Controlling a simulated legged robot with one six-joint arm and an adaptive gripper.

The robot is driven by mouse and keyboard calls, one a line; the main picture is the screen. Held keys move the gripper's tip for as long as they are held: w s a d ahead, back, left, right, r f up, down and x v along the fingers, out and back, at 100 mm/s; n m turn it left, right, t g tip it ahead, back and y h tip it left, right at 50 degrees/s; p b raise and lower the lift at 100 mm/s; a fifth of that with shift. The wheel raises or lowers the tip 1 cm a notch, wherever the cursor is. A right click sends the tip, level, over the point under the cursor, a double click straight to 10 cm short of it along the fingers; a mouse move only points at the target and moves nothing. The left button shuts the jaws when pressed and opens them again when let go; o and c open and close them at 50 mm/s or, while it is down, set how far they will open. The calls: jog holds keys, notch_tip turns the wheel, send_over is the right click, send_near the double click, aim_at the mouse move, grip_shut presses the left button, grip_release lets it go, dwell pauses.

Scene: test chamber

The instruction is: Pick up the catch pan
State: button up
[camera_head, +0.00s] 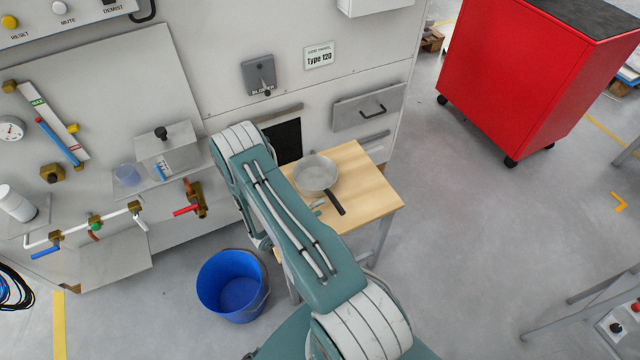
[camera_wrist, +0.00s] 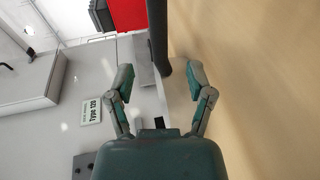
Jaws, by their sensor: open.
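The catch pan (camera_head: 316,173) is a round grey metal pan with a black handle (camera_head: 335,202). It sits on a small wooden-topped table (camera_head: 372,190), its handle pointing toward the front right. My gripper (camera_wrist: 158,82) is open, its two teal fingers spread with nothing held between them. In the wrist view, a dark bar that looks like the pan handle (camera_wrist: 157,38) runs down from the top edge, ahead of the gap between the fingertips. Contact cannot be told. In the head view my arm hides most of the gripper; a small teal tip shows beside the handle.
The panel wall with a drawer (camera_head: 368,106) stands behind the table. A blue bucket (camera_head: 232,285) is on the floor left of the table. Valves and a small shelf (camera_head: 170,185) are at left. A red cabinet (camera_head: 525,75) stands back right. Floor right of the table is clear.

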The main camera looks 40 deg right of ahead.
aim_at(333, 201)
jog(key=shift+x, duration=3.25)
jog(key=shift+w+a, duration=0.1)
grip_shut()
